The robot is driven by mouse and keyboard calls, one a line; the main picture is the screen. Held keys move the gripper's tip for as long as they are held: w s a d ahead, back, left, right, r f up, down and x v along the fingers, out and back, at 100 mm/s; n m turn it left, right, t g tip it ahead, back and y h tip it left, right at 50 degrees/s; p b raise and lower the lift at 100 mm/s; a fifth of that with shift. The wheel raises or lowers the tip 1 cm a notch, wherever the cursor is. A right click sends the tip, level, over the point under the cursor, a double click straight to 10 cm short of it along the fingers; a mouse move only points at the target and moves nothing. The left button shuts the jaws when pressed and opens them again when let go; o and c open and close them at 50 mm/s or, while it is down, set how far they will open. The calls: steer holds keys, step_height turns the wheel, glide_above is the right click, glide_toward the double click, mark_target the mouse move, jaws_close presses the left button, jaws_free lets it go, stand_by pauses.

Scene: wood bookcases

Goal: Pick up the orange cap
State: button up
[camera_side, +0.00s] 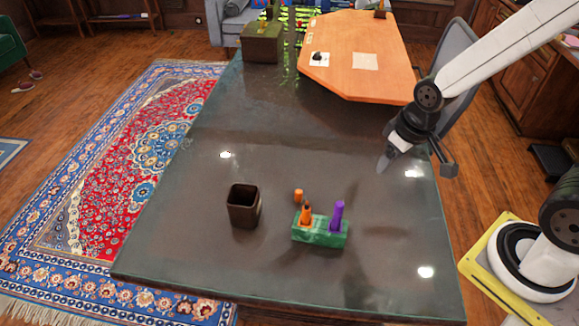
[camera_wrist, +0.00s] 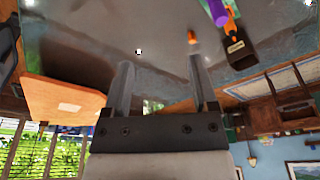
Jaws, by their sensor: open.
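The orange cap (camera_side: 298,195) is a small cylinder standing on the dark table, just behind the green holder (camera_side: 320,232). In the side view, an orange marker (camera_side: 306,215) and a purple marker (camera_side: 338,214) stand in the holder. My gripper (camera_side: 417,167) is open and empty, above the table's right side, well to the right of the cap and apart from it. In the wrist view, my gripper (camera_wrist: 160,62) shows two spread fingers. The cap (camera_wrist: 192,37) appears there near the right fingertip. The purple marker (camera_wrist: 217,11) shows at the top.
A dark brown square cup (camera_side: 244,205) stands left of the cap. An orange-topped board (camera_side: 358,52) and a brown box (camera_side: 263,42) are at the table's far end. A grey chair (camera_side: 456,68) is beyond the right edge. The table's middle is clear.

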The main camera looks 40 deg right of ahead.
steer(key=w+a+f+n+g, duration=0.1)
steer(key=w+a+f+n, duration=0.15)
steer(key=w, duration=0.25)
steer(key=w+a+f+n, duration=0.1)
steer(key=w+f+n, duration=0.1)
steer(key=w+n, duration=0.3)
steer(key=n+g, duration=0.2)
steer(key=n, duration=0.3)
glide_above(299, 191)
steer(key=f, duration=1)
steer(key=shift+s+f, duration=0.1)
steer(key=shift+s, duration=0.15)
steer(key=shift+w+a+f+n, duration=0.1)
steer(key=shift+w+f+n, duration=0.05)
steer(key=shift+f+n, duration=0.15)
steer(key=shift+w+f, duration=0.1)
steer(key=shift+f, duration=3.75)
jaws_close()
